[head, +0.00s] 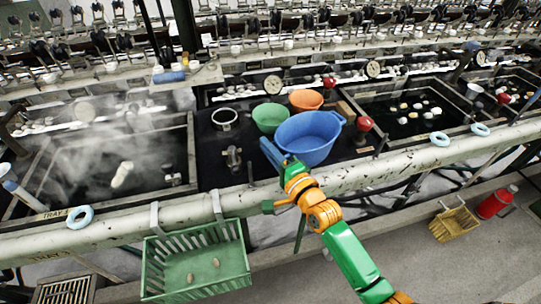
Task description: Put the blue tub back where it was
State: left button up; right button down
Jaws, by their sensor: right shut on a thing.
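The blue tub (308,134) is a large oval basin in the middle of the head view, over the dark bench section between the steaming basins. It is upright and looks empty. My right gripper (284,163) is at the tub's near left rim and is shut on it. My right arm reaches up from the lower right. I cannot tell whether the tub rests on the bench or is held just above it. My left gripper is not in view.
A green bowl (270,117) and an orange bowl (305,100) stand close behind the tub. A red-topped container (364,124) is at its right. A pale pipe rail (403,164) runs along the front, with a green crate (197,265) hanging from it. Dark bench shows left of the tub.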

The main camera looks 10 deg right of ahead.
jog(key=shift+w+f+p, duration=0.35)
jog(key=shift+f+p, duration=0.05)
jog(key=shift+s+f, duration=0.1)
jog(key=shift+s, duration=0.05)
jog(key=c, duration=0.9)
grip_release()
jog(key=shift+s, duration=0.1)
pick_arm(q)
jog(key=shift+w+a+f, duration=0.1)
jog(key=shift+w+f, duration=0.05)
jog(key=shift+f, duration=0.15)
pick_arm(e)
jog(key=shift+s+d+r, duration=0.1)
jog(key=shift+r, duration=0.1)
jog(key=v, duration=1.1)
jog(key=shift+s, duration=0.3)
